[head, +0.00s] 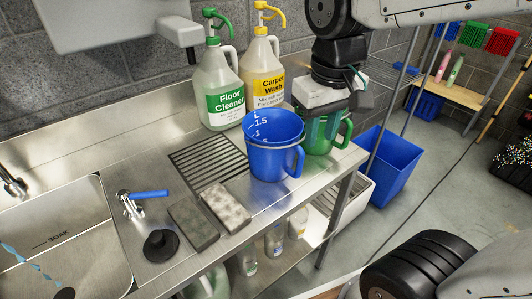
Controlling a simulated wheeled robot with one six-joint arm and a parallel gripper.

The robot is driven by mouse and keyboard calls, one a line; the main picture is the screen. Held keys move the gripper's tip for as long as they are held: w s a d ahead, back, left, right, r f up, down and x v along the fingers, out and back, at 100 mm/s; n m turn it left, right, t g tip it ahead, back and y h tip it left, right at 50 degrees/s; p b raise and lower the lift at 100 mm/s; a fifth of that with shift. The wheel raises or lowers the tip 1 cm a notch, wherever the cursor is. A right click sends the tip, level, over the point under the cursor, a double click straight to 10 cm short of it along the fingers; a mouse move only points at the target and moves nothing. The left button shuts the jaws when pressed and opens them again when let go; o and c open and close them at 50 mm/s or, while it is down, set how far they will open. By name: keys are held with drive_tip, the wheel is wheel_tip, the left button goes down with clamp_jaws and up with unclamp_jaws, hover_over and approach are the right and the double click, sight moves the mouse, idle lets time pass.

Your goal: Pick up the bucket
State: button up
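A blue measuring bucket (274,162) with white marks and a side handle stands upright on the steel counter's right end. A green jug-like bucket (341,137) stands just right of and behind it, partly covered by the blue one and by my gripper. A larger blue bin (397,166) stands on the floor beyond the counter's end. My gripper (322,118) points down at the green bucket, close behind and right of the blue one. Its fingertips are hard to make out there, so I cannot tell whether it touches or grips the green bucket.
Floor cleaner (216,88) and carpet wash (262,75) pump bottles stand behind the buckets by the wall. Two sponges (226,207), a black plunger-like stopper (161,246), a blue-handled tap (138,200) and a sink (60,235) lie left. Bottles stand on the shelf below.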

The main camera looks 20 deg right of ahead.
drive_tip(key=w+a+f+n, duration=0.15)
drive_tip(key=w+a, duration=0.25)
drive_tip(key=w, duration=0.4)
approach(253, 155)
drive_tip(key=shift+n+g+h, duration=0.3)
drive_tip(key=shift+n, duration=0.15)
drive_tip(key=f, duration=0.5)
drive_tip(key=w+f, duration=0.1)
drive_tip(key=f, duration=0.1)
drive_tip(key=shift+d+f, duration=0.15)
drive_tip(key=shift+f, duration=0.05)
clamp_jaws()
